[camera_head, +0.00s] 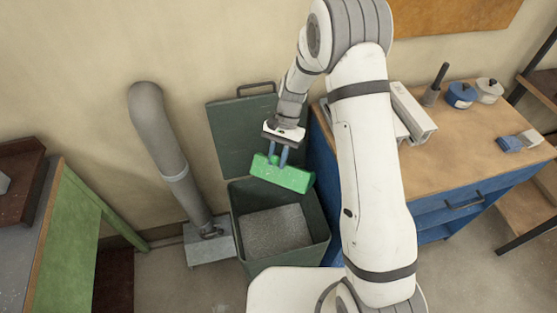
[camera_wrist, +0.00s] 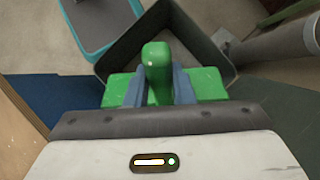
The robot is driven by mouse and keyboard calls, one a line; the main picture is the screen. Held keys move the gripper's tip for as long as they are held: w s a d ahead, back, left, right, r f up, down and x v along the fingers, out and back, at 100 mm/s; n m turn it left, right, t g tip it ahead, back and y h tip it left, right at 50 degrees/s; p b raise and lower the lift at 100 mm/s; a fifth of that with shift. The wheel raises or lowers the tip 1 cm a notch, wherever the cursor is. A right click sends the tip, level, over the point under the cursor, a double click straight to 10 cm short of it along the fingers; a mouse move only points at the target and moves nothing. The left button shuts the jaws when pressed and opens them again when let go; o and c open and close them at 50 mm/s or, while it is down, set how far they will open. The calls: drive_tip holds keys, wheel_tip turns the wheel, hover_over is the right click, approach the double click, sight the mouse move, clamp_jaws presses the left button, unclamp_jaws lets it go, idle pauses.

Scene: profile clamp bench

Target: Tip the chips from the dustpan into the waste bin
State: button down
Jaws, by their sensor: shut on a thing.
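A green dustpan (camera_head: 281,174) is in my gripper, above the back edge of the waste bin. My gripper (camera_head: 284,154) is shut on its handle, which shows upright between the blue fingers in the wrist view (camera_wrist: 157,62). The waste bin (camera_head: 318,238) is dark green and open, with its lid (camera_head: 243,135) raised against the wall. Greyish material (camera_head: 274,232) fills the bottom of the bin. In the wrist view the bin's rim (camera_wrist: 212,45) shows beyond the dustpan. I cannot see chips on the pan, and its inside is hidden in both views.
A grey duct pipe (camera_head: 162,140) stands left of the bin on a metal foot (camera_head: 207,245). A blue workbench (camera_head: 478,201) with a wooden top stands close on the right. A green-framed table (camera_head: 52,222) is at the left.

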wheel_tip(320, 180, up, 3)
drive_tip(key=t+h+b, duration=0.1)
drive_tip(key=t+h, duration=0.1)
drive_tip(key=t, duration=0.3)
drive_tip(key=shift+a+b, duration=0.1)
drive_tip(key=shift+b, duration=0.3)
drive_tip(key=shift+r+t+b, duration=0.25)
drive_tip(key=shift+t+b, duration=0.2)
drive_tip(key=shift+t, duration=0.05)
drive_tip(key=t+b, duration=0.1)
drive_tip(key=b, duration=0.1)
drive_tip(key=shift+r+h+b, duration=0.2)
drive_tip(key=shift+h+b, duration=0.1)
drive_tip(key=shift+h, duration=0.1)
drive_tip(key=shift+r+t+b, duration=0.4)
drive_tip(key=shift+t+b, duration=0.1)
drive_tip(key=shift+b, duration=0.25)
drive_tip(key=shift+w+r, duration=0.1)
drive_tip(key=shift+r, duration=0.2)
drive_tip(key=shift+f, duration=0.1)
